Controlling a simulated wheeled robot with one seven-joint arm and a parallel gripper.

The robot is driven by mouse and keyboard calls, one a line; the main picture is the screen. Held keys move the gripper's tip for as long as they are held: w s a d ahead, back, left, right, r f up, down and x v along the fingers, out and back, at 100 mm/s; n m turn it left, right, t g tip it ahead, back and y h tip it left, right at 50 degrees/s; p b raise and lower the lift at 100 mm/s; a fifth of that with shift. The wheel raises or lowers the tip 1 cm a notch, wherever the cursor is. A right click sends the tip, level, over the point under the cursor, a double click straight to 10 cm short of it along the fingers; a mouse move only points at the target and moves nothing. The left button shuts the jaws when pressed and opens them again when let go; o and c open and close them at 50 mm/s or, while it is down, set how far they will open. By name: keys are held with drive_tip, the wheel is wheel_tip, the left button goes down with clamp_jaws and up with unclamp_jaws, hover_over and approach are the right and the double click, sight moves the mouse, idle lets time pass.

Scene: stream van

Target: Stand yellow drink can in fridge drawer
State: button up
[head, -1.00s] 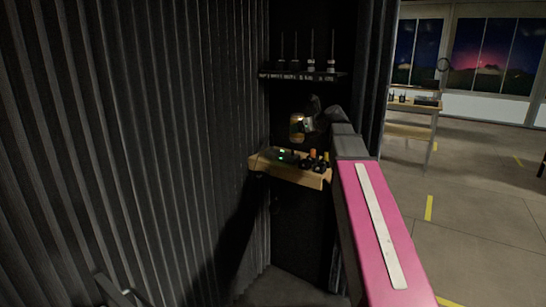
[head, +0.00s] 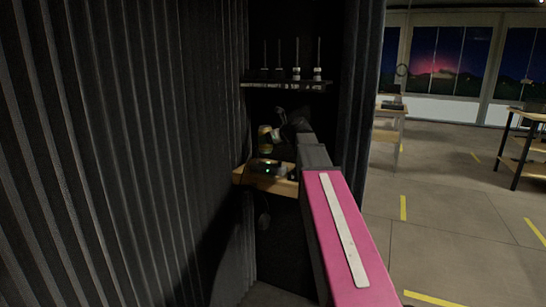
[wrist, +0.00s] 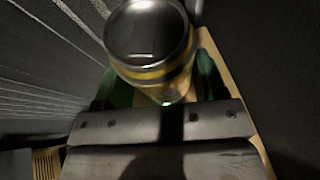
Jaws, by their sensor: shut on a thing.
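The yellow drink can (head: 265,138) is dim and small in the head view, above a small wooden shelf at the back of the dark nook. In the wrist view the can (wrist: 152,38) shows its silver lid and a yellow band at the top middle. My gripper (head: 272,134) is shut on it, with a dark green finger on each side of the can in the wrist view. The can's lower part is hidden in the wrist view. I cannot identify a fridge drawer in either view.
The wooden shelf (head: 252,180) holds a dark device with a green light. A black shelf (head: 285,86) with upright antennas is above it. A ribbed dark wall (head: 120,150) closes off the left. Open floor (head: 440,230) and a table (head: 526,140) lie to the right.

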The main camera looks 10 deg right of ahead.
drive_tip(key=shift+w+d+f, duration=0.7)
drive_tip(key=shift+w+f, duration=0.25)
drive_tip(key=shift+f, duration=0.4)
drive_tip(key=shift+w+d+f, duration=0.75)
drive_tip(key=shift+w+f, duration=0.15)
drive_tip(key=shift+f, duration=0.5)
drive_tip(key=shift+w+d+f, duration=0.7)
drive_tip(key=shift+w+f, duration=0.25)
drive_tip(key=shift+f, duration=0.4)
drive_tip(key=shift+f, duration=0.1)
drive_tip(key=o, duration=0.9)
drive_tip(key=shift+c, duration=0.2)
